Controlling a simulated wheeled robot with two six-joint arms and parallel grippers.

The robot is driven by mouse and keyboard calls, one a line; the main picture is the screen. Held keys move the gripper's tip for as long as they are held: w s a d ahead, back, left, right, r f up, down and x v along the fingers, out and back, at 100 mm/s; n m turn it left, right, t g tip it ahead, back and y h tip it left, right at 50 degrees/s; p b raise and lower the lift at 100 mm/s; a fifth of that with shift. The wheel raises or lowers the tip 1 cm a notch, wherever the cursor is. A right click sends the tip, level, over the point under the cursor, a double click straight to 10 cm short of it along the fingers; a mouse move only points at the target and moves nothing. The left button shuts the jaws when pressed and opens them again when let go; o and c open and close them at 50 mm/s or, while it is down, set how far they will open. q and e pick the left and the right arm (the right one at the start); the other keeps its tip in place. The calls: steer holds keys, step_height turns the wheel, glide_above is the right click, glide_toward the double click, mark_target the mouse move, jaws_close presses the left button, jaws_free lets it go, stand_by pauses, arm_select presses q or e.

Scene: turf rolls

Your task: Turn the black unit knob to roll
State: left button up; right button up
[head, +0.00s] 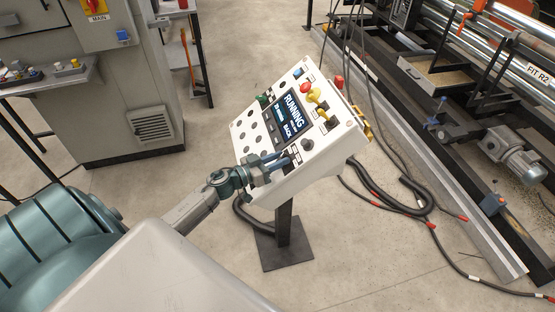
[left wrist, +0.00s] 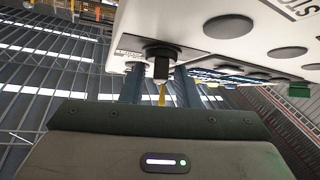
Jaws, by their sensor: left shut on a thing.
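The white control panel (head: 335,143) stands tilted on a dark post, with a lit screen (head: 290,113) reading "RUNNING" and "BACK". My left gripper (head: 283,162) is at the panel's lower edge, shut on a black knob. In the left wrist view this black knob (left wrist: 161,66) stands out from the panel's white face between the two blue-grey fingers. In the head view the gripper covers it, and I cannot read its label or its setting. Another black knob (head: 307,144) sits free to the right of the gripper. My right gripper is not in view.
A red button (head: 306,88) and a yellow handle (head: 318,99) are at the panel's upper right. Black hoses (head: 410,195) lie on the floor to the right, beside a roller machine (head: 490,90). A grey cabinet (head: 120,75) stands at the back left.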

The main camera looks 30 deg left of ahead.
arm_select(q)
steer(key=shift+m+h, duration=0.3)
steer(key=m+g+h+b, duration=0.1)
steer(key=m, duration=0.1)
steer(key=m+g+h+b, duration=0.1)
steer(key=m+h, duration=0.1)
steer(key=shift+w+a+f+m+h, duration=0.2)
steer(key=shift+m+h, duration=0.1)
steer(key=shift+m, duration=0.1)
steer(key=m+g+h+b, duration=0.2)
steer(key=m, duration=0.1)
steer(key=shift+m+g+b, duration=0.35)
steer(key=shift+m+g, duration=0.05)
steer(key=shift+a+r+m+g+h+b, duration=0.1)
steer(key=shift+r+m+g+h+b, duration=0.05)
steer(key=shift+m+g+h+b, duration=0.75)
steer(key=shift+y, duration=0.3)
steer(key=o, duration=0.6)
